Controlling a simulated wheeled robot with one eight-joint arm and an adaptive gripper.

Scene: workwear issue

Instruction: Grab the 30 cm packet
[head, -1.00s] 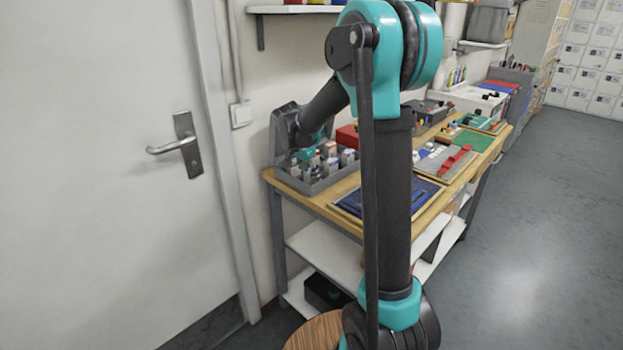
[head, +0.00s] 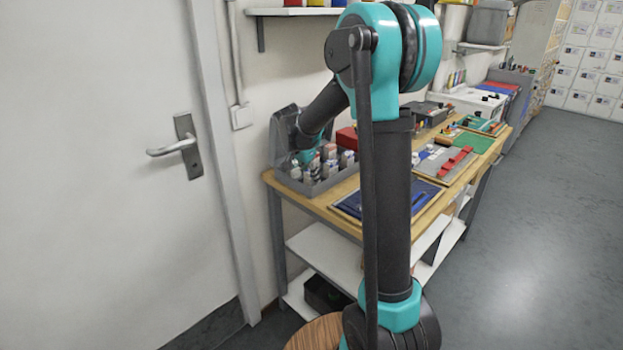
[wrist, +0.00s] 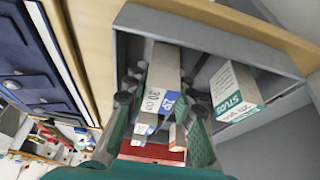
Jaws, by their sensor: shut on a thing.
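A long white-and-grey packet (wrist: 163,70) lies between my gripper's fingers in the wrist view. Its end carries a "30 cm" label and a blue-and-white mark. My gripper (wrist: 158,118) is shut on this packet, one finger on each side. The packet is still over or in the grey bin (wrist: 130,20); I cannot tell if it is clear of the floor. In the head view my gripper is small and partly hidden among the packets in the grey bin (head: 335,180).
A packet labelled "STUDS" (wrist: 236,92) stands close on the right in the same bin. The bin's walls surround the fingers. A blue tray (head: 350,205) lies beside the bin on the wooden bench, and a red box (head: 347,137) stands behind.

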